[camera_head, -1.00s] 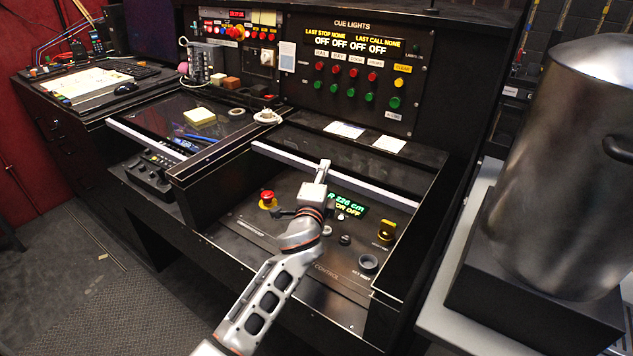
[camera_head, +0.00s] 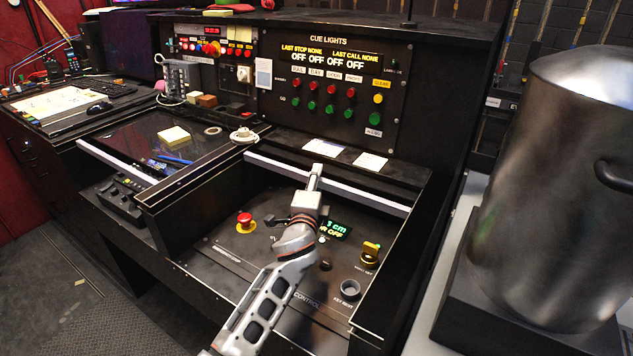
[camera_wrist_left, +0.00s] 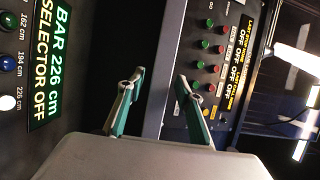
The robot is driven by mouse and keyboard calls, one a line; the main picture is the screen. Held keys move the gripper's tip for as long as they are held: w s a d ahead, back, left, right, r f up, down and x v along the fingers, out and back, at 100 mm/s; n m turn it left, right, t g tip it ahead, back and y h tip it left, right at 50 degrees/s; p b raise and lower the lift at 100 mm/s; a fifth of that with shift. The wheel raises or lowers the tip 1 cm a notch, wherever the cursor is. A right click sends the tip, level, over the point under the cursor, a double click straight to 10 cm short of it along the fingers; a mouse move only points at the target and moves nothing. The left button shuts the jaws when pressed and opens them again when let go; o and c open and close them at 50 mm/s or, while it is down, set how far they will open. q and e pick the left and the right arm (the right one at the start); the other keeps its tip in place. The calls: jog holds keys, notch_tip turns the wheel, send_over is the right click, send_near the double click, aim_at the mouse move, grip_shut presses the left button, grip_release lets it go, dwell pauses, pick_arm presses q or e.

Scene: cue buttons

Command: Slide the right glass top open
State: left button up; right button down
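The right glass top shows in the head view as a dark strip behind its pale front bar (camera_head: 365,198), at the back of the right console bay. The control panel in front of the bar is uncovered. My left gripper (camera_head: 316,172) reaches over the panel from the bottom, and its tip crosses in front of the bar near its middle. I cannot tell whether it touches. My right gripper is not in view.
The cue lights panel (camera_head: 335,100) rises behind the bay. The left glass top has its own pale bar (camera_head: 120,165). A large metal pot (camera_head: 560,190) stands at right.

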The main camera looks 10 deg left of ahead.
pick_arm(q)
jog(key=shift+s, duration=0.1)
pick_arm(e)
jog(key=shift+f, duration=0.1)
pick_arm(q)
jog(key=s, duration=1.1)
jog(key=shift+s+d, duration=0.3)
jog(key=shift+s, duration=0.1)
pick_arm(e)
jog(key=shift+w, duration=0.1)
